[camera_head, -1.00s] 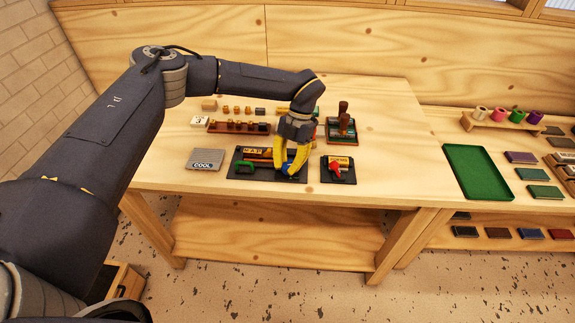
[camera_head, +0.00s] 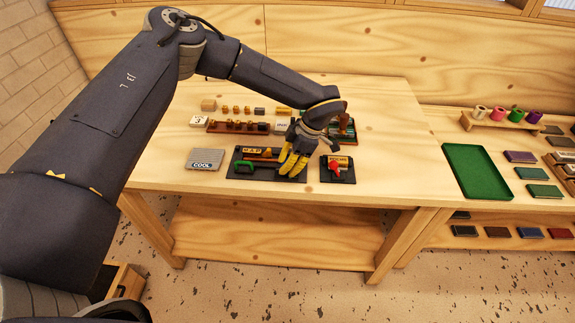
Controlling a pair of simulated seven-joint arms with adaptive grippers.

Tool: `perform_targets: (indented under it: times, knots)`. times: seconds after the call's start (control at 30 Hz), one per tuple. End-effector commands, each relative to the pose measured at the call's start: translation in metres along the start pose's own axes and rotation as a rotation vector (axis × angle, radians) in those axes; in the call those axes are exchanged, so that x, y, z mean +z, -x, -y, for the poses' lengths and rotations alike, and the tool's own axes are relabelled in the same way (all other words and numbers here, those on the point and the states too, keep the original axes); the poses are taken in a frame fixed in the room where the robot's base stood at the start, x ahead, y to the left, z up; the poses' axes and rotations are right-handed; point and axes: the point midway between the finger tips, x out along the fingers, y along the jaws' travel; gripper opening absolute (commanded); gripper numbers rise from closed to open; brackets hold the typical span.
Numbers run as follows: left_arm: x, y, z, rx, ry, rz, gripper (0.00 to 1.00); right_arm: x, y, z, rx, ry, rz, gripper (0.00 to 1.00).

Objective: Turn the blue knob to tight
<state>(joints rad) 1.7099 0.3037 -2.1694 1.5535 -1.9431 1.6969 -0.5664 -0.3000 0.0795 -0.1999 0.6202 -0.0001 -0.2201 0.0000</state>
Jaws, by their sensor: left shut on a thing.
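My left gripper (camera_head: 292,165) has yellow fingers and points down over the right part of a black base plate (camera_head: 240,176) on the table. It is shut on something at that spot. The blue knob is hidden behind the fingers now. A green handle (camera_head: 243,165) lies on the left of the same plate, below a yellow label strip (camera_head: 265,151). A red knob (camera_head: 335,168) sits on a smaller black plate (camera_head: 345,180) to the right, apart from the gripper. My right gripper is not in view.
A grey sign reading COOL (camera_head: 205,160) lies left of the plate. A rack of wooden stamps (camera_head: 238,127) stands behind. A green tray (camera_head: 478,172) is on the right table. The table's front strip is clear.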

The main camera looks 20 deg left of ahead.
Motion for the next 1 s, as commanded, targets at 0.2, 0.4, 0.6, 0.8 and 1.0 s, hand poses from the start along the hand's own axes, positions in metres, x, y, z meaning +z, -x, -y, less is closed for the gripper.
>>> perform_targets:
  times: [0.2, 0.4, 0.6, 0.8, 1.0]
  knots:
    - [-0.0037, -0.0039, 0.0031, 0.057, -0.161, -0.011, 0.00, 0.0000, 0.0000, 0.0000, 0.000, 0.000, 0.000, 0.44]
    - [-0.0041, -0.0046, 0.0024, 0.103, -0.272, -0.010, 0.00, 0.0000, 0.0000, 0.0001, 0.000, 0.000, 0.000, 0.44]
    - [-0.0045, -0.0045, 0.0014, 0.134, -0.342, -0.010, 0.00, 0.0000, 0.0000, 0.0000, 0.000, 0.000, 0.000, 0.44]
    - [-0.0047, -0.0045, 0.0006, 0.148, -0.375, -0.010, 0.00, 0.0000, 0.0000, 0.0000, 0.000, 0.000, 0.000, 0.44]
    - [-0.0049, -0.0044, 0.0002, 0.152, -0.382, -0.010, 0.00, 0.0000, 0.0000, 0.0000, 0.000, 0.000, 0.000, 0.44]
